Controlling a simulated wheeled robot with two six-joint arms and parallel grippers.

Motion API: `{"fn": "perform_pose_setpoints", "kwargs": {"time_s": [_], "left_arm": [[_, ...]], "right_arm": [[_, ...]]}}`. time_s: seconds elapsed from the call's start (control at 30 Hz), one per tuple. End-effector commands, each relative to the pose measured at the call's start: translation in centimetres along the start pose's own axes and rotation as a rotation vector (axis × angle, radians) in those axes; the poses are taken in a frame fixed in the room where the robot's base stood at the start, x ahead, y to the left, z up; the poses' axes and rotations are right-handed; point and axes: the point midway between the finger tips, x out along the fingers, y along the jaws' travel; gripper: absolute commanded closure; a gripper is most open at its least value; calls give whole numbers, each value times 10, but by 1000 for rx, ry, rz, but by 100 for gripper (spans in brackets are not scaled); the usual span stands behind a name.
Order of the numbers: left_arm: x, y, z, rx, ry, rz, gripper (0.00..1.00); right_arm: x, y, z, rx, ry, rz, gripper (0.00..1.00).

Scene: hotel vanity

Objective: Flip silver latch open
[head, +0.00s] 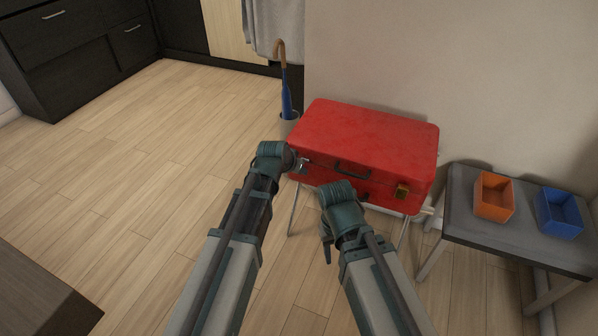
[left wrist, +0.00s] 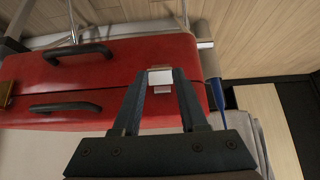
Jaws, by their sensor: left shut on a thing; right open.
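A red suitcase (head: 362,137) stands on thin metal legs against the wall, and its front fills the left of the left wrist view (left wrist: 100,70). A small silver latch (left wrist: 160,78) sits near one end of its front, by the seam. It also shows at the suitcase's left end in the head view (head: 303,165). My left gripper (head: 299,163) is at that latch, with its two fingers on either side of it, shut on it. A gold latch (head: 402,191) is at the suitcase's right end. My right gripper (head: 328,254) points down, open and empty, in front of the suitcase.
Dark handles (head: 352,171) are on the suitcase front. A grey bench (head: 470,226) at right holds an orange bin (head: 494,197) and a blue bin (head: 560,211). A blue umbrella (head: 286,93) stands behind the suitcase's left end. The floor at left is clear.

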Motion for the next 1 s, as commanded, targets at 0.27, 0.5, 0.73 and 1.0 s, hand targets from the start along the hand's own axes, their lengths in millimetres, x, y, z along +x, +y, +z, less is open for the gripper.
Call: {"fn": "perform_pose_setpoints", "kwargs": {"time_s": [0.27, 0.5, 0.73, 1.0], "left_arm": [[13, 1, 31, -1, 250, 1, 100], [18, 1, 40, 0, 413, 3, 100], [22, 2, 44, 1, 515, 5, 100], [22, 1, 44, 0, 568, 3, 100]], "right_arm": [[68, -5, -4, -5, 1, 6, 50], [107, -10, -7, -13, 4, 3, 50], [132, -13, -9, -12, 5, 1, 50], [143, -14, -10, -10, 5, 0, 50]]}}
